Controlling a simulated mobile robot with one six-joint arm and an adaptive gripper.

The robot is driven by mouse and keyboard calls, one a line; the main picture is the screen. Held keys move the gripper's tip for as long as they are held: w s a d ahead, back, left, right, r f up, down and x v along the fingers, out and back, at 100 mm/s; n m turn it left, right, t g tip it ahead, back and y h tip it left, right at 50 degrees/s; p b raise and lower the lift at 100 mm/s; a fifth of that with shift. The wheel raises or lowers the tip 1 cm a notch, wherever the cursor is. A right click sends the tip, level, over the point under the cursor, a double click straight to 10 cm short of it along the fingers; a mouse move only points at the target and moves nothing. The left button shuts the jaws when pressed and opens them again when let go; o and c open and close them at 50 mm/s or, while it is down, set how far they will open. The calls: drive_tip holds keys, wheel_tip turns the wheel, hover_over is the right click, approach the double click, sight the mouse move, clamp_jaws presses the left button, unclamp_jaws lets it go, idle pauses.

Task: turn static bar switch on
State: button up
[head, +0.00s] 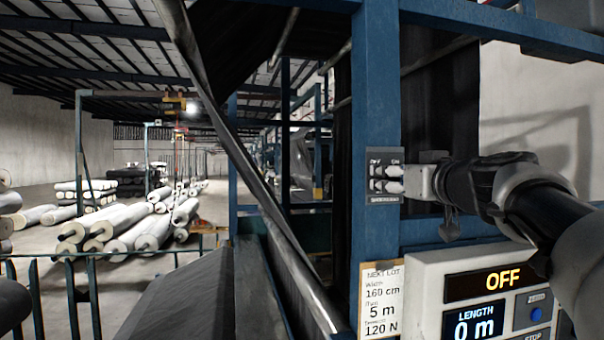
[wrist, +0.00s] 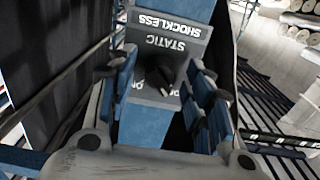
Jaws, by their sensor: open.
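The static bar switch is a small grey plate (head: 384,199) on a blue post, and its knob is hidden by my fingers in the head view. In the wrist view the plate (wrist: 167,46) reads "SHOCKLESS STATIC" upside down, with a dark round knob (wrist: 160,73) below the words. My gripper (head: 388,179) is open at the plate, coming from the right. In the wrist view my gripper (wrist: 162,82) has one finger on each side of the knob, with gaps visible. The position labels are partly covered, and I cannot tell which way the knob points.
A control panel (head: 432,294) below my arm shows "OFF" and "LENGTH 0 m". A paper lot card (head: 381,300) hangs beside it. The blue post (head: 376,80) carries the switch. A slanting metal bar (head: 240,150) crosses to the left. Grey rolls (head: 125,232) lie on the far floor.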

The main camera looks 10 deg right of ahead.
drive_tip(key=shift+c, duration=0.2)
drive_tip(key=c, duration=1)
drive_tip(key=shift+m, duration=0.4)
drive_tip(key=m, duration=1.6)
drive_tip(key=shift+r+m, duration=0.2)
drive_tip(key=shift+m, duration=0.5)
drive_tip(key=shift+c, duration=0.2)
drive_tip(key=shift+a, duration=0.1)
